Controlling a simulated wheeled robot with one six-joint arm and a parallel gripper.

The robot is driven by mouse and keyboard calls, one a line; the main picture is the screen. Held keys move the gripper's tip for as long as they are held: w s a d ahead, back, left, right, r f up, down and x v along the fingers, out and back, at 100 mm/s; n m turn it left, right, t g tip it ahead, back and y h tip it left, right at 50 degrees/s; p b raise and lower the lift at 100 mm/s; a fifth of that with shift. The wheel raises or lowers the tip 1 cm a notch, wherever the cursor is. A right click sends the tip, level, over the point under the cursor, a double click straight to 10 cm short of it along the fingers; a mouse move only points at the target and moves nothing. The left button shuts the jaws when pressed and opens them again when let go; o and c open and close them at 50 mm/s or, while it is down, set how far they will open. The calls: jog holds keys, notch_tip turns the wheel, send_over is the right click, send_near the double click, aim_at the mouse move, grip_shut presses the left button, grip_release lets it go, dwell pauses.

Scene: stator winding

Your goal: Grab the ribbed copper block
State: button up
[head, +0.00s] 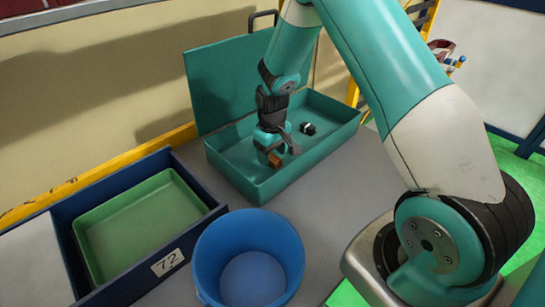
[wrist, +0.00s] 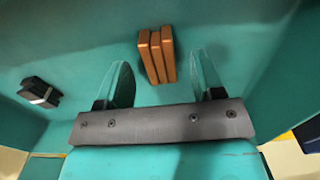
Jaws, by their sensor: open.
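The ribbed copper block (wrist: 156,55) lies on the floor of the teal box in the wrist view, between and just beyond my two fingertips. In the head view the copper block (head: 275,159) shows below my gripper, partly hidden by it. My gripper (wrist: 160,75) is open and empty, with a finger on each side of the block's line and a gap to both. In the head view my gripper (head: 277,147) points down inside the teal box (head: 330,146). I cannot tell its exact height over the block.
A small black part with a light band (head: 308,128) lies in the same box. The box's raised lid (head: 222,87) stands behind. A blue bucket (head: 213,285) and a green tray (head: 140,222) in a dark blue crate (head: 205,196) are nearer. Grey table (head: 330,190) is clear between.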

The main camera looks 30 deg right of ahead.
jog(key=shift+f, duration=0.8)
grip_shut()
jog(key=shift+r, duration=0.1)
